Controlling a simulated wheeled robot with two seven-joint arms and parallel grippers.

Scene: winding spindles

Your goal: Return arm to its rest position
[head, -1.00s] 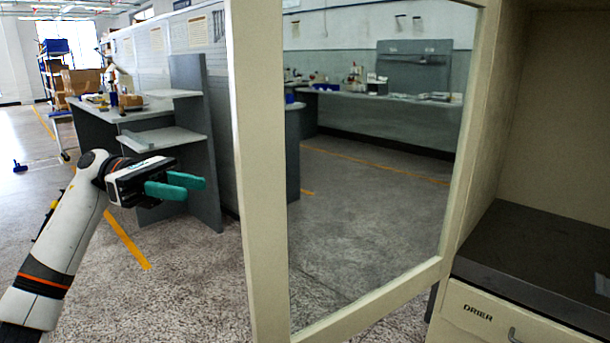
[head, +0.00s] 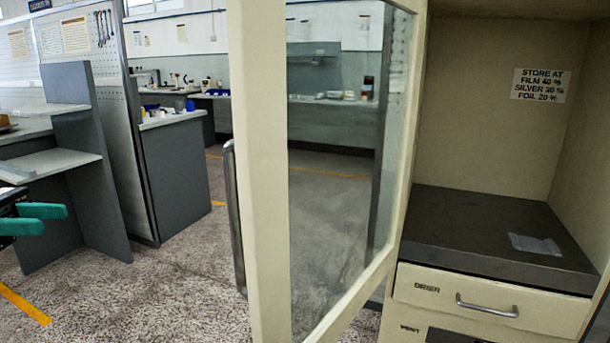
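My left gripper (head: 42,218) shows at the left edge of the head view, with its two green fingers apart and nothing between them. Most of its arm is out of the picture. It is well to the left of the cream cabinet door (head: 262,180) and touches nothing that I can see. My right gripper is not in view.
The glass-paned door stands open, with a metal handle (head: 236,218) on its left. The cabinet holds a dark shelf (head: 460,225) with a small clear packet (head: 535,244) above a drawer (head: 485,303). Grey desks (head: 90,200) stand at left. Speckled floor lies open between.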

